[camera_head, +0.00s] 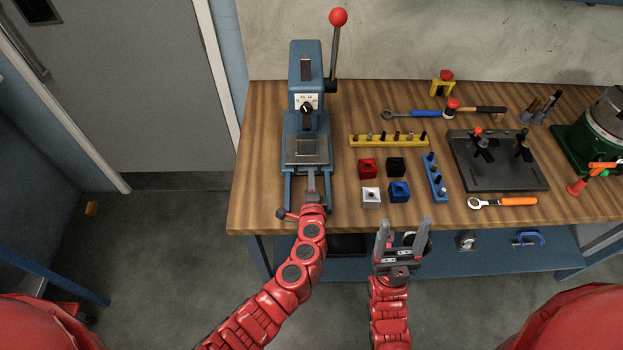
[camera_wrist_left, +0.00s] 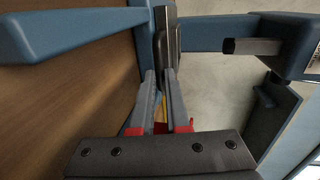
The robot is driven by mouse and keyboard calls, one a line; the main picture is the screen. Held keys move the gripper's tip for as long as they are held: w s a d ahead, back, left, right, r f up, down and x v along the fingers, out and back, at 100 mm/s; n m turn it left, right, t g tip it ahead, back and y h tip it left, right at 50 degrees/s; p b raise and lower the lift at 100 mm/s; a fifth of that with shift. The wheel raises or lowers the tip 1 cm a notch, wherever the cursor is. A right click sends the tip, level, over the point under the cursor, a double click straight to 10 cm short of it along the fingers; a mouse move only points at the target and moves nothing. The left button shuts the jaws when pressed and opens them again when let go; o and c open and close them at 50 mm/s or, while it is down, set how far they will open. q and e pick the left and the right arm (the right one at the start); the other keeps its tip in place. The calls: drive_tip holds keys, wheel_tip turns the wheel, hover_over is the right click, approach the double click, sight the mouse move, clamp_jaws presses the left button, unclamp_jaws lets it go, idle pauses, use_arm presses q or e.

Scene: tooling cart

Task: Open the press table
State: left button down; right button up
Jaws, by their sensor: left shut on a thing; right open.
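The blue press (camera_head: 306,75) stands at the left end of the wooden bench. Its press table, a grey metal plate (camera_head: 306,150), sits between the blue side rails below the ram. My left gripper (camera_head: 311,178) reaches in from the front and is shut at the plate's front edge. In the left wrist view, the fingers (camera_wrist_left: 161,85) are closed on a thin grey part (camera_wrist_left: 168,40), seemingly the press table's edge; the exact contact is hard to see. My right gripper (camera_head: 403,228) is open and empty at the bench's front edge.
A red-knobbed lever (camera_head: 338,18) rises at the press's right. Right of the press are coloured blocks (camera_head: 368,168), a yellow rack (camera_head: 388,140), a blue rack (camera_head: 434,178) and a dark fixture plate (camera_head: 500,180). Bare bench (camera_head: 260,150) lies left of the press.

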idle(0.3)
use_arm(q)
drive_tip(key=s+b, duration=0.2)
drive_tip(key=s, duration=0.4)
drive_tip(key=s+b, duration=0.2)
drive_tip(key=s, duration=0.5)
drive_tip(key=shift+d+f+b, duration=0.1)
drive_tip(key=shift+f+b, duration=0.1)
drive_tip(key=shift+b, duration=0.2)
drive_tip(key=shift+s+r, duration=0.15)
drive_tip(key=shift+s, duration=0.2)
drive_tip(key=c, duration=0.9)
unclamp_jaws()
